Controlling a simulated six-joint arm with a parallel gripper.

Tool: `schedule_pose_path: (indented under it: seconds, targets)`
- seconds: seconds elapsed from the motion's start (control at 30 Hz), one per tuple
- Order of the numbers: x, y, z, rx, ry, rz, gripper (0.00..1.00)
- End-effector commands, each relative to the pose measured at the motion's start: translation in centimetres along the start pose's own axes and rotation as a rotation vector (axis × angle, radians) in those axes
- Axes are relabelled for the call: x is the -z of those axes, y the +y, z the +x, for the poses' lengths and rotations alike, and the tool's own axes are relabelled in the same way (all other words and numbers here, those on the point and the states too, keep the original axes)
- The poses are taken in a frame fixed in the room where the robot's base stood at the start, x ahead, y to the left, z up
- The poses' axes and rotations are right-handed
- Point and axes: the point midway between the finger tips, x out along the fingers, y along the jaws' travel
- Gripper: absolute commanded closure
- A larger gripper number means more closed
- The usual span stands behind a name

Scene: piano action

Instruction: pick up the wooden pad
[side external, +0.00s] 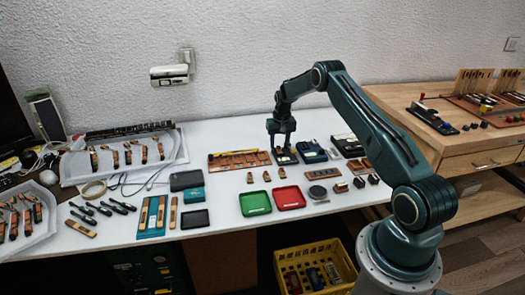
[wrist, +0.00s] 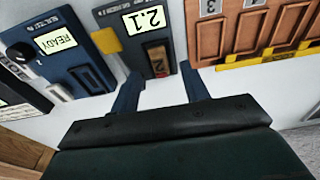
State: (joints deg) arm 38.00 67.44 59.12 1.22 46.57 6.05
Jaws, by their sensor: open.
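A small wooden pad (wrist: 158,60) with a dark marked face sits in the slot of a dark blue device (wrist: 132,48) whose display reads 2.1. My gripper (wrist: 161,72) is open and empty, and in the wrist view its two fingers reach toward the device with the pad between their lines. In the side external view my gripper (side external: 283,151) points down over the devices at the back of the white table. The pad is hidden or too small to make out there. I cannot tell how far above it the fingers are.
A device reading READY (wrist: 58,42) stands beside it, and a wooden tray with numbered slots (wrist: 222,40) lies on the other side. A green tray (side external: 255,203) and a red tray (side external: 289,197) lie in front. Several small wooden blocks (side external: 340,187) stand nearby.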

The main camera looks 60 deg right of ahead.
Motion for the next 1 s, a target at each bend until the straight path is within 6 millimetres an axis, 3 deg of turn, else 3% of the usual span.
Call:
schedule_pose_path:
  seconds: [0.23, 0.73, 0.77, 1.0]
  targets:
    - [0.0, 0.0, 1.9, 0.0, 0.0, 0.0, 0.55]
    - [0.0, 0.0, 2.0, 0.0, 0.0, 0.0, 0.55]
    - [0.0, 0.0, 2.0, 0.0, 0.0, 0.0, 0.56]
    - [0.0, 0.0, 2.0, 0.0, 0.0, 0.0, 1.0]
